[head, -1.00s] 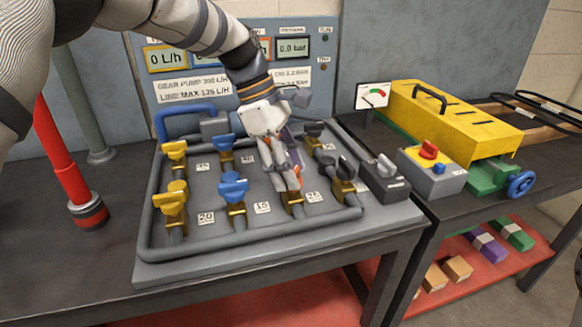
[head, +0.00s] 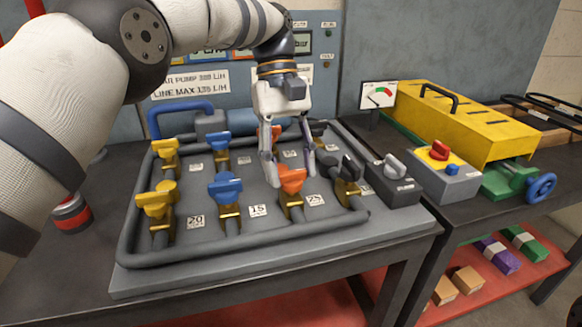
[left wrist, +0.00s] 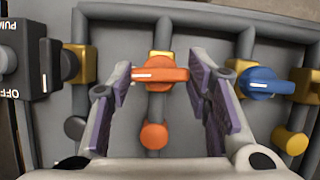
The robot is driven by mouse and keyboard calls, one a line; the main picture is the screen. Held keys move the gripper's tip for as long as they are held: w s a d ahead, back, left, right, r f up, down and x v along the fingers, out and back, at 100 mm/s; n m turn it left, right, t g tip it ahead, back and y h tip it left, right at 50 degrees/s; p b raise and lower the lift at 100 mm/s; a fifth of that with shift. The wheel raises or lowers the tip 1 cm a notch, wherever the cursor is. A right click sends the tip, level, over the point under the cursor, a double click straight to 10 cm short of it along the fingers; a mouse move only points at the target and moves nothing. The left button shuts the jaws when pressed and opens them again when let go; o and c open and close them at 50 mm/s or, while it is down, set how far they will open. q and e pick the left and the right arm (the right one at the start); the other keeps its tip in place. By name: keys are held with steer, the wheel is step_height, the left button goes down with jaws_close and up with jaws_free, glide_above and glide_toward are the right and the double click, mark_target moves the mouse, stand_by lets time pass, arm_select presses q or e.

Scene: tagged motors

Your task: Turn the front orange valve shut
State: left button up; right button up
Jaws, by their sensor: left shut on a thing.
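The front orange valve (head: 291,180) sits in the front row of the grey panel (head: 265,235), on a brass body. In the left wrist view its orange handle (left wrist: 160,74) lies crosswise to the pipe under it. My left gripper (head: 287,168) comes down from above and is shut on this handle, one finger at each end. In the left wrist view the purple pads of the left gripper (left wrist: 160,90) flank the handle. The finger tips partly hide the valve in the head view. My right gripper is not in view.
A blue valve (head: 225,188) stands close on the left and a black-handled valve (head: 347,172) on the right. A yellow valve (head: 157,200) is farther left. A grey switch box (head: 392,183) borders the panel's right side. A grey rail frames the panel.

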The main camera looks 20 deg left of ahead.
arm_select(q)
steer(key=shift+f+m, duration=0.1)
steer(key=shift+m, duration=0.5)
steer(key=o, duration=1.2)
steer(key=shift+c, duration=0.2)
